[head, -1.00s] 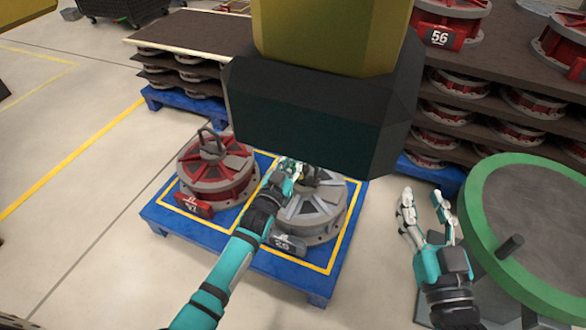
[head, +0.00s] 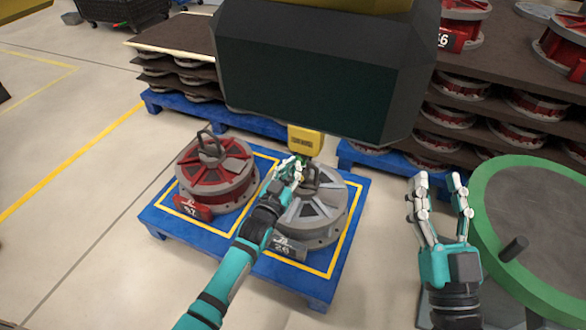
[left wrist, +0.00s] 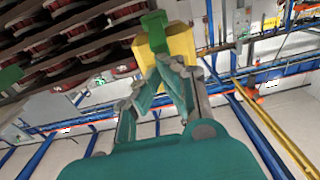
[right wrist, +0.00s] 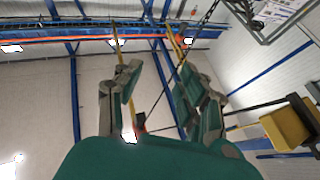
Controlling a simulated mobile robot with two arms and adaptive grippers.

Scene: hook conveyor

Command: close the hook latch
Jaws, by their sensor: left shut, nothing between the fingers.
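A yellow hook block (head: 305,141) hangs below a large dark hoist body, just above the grey wheel-like part (head: 312,212). My left gripper (head: 294,168) is shut and empty, at the lower edge of the yellow block and over the handle of the grey part. The hook and its latch are hidden or too small to make out in the head view. In the left wrist view the yellow block (left wrist: 180,45) and a green piece (left wrist: 155,42) lie just beyond the shut fingertips. My right gripper (head: 440,190) is open and empty, apart at the right.
A red wheel-like part (head: 212,180) sits beside the grey one on the blue pallet (head: 180,228). The dark hoist body (head: 320,75) fills the upper middle. A round green-rimmed table (head: 482,225) stands close to my right gripper. Stacked racks stand behind.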

